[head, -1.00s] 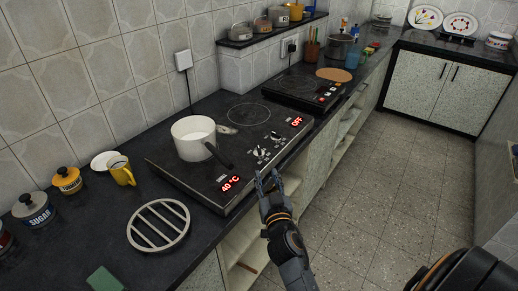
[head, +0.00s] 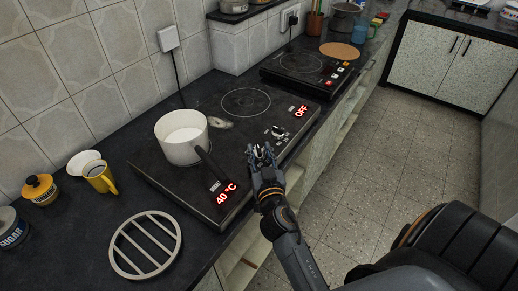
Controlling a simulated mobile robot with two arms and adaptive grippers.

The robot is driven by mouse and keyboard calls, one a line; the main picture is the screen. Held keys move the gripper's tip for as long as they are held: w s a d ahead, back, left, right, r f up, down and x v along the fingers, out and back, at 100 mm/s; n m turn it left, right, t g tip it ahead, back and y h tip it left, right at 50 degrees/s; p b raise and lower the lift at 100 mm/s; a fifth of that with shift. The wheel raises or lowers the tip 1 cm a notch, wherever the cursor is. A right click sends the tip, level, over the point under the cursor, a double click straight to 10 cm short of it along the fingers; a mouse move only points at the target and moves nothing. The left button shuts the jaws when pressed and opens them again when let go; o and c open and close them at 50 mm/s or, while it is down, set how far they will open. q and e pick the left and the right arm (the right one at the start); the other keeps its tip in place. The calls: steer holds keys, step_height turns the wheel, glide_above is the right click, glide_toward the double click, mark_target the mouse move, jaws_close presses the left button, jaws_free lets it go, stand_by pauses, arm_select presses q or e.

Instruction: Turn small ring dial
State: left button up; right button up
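The black cooktop (head: 160,168) has two silver dials near its front edge. The far dial (head: 278,132) is uncovered. The near dial (head: 259,153) is partly hidden by my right gripper (head: 262,151). The gripper's fingers are apart, with the near dial between or just beyond the tips; I cannot tell whether they touch it. One red display (head: 226,194) reads 40 °C and another (head: 301,111) reads OFF. A white pot (head: 182,142) stands on the left cooking zone. The right ring (head: 246,102) is bare. My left gripper is out of view.
The pot's dark handle (head: 212,166) points towards the front, left of my gripper. A round slatted trivet (head: 146,246), a yellow mug (head: 101,178) and jars stand to the left. A second cooktop (head: 294,67) lies beyond. The floor at right is open.

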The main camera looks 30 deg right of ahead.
steer(key=shift+c, duration=1.3)
jaws_close()
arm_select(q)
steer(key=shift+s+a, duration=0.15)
